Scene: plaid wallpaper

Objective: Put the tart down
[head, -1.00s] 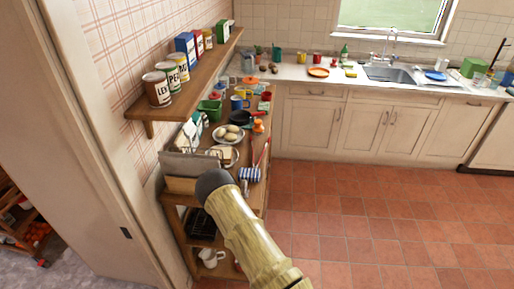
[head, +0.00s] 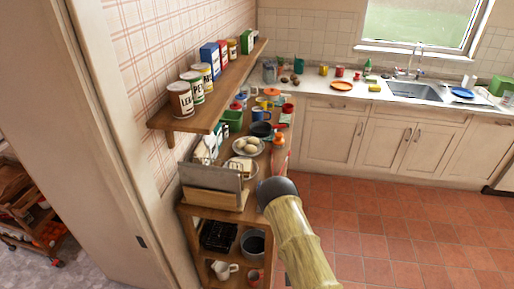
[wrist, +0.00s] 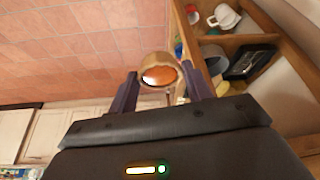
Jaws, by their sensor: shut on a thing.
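The tart (wrist: 158,72) is small and round with a golden crust and a shiny orange-red filling. It is between the dark fingers of my gripper (wrist: 158,80) in the wrist view, and the gripper is shut on it. The tart is held in the air beside the wooden shelf unit, with red floor tiles behind it. In the head view my arm hides most of the gripper, and I cannot make out the tart there.
Tiled floor (head: 390,220) is clear at right.

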